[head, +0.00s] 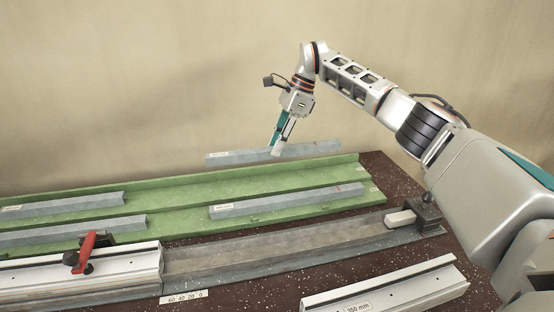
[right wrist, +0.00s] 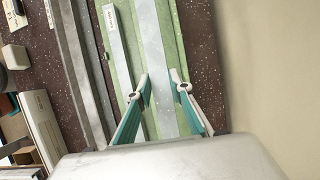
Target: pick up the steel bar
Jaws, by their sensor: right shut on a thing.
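A grey steel bar (head: 315,150) is held level above the back edge of the green tray (head: 374,195). My right gripper (head: 277,149) is shut on this bar, around its middle, with fingers pointing down. In the right wrist view the same bar (right wrist: 152,45) runs lengthwise between the two fingertips of the right gripper (right wrist: 161,90). Another steel bar (head: 285,202) lies in the tray at the right, and two more, a back one (head: 60,205) and a front one (head: 70,231), lie in it at the left. My left gripper is not in view.
In front of the tray a long grey channel (head: 270,250) ends in a dark stop block (head: 428,215). A red clamp handle (head: 87,250) stands on the aluminium profile (head: 130,266) at the left. A shorter profile labelled 350 mm (head: 400,287) lies at front right.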

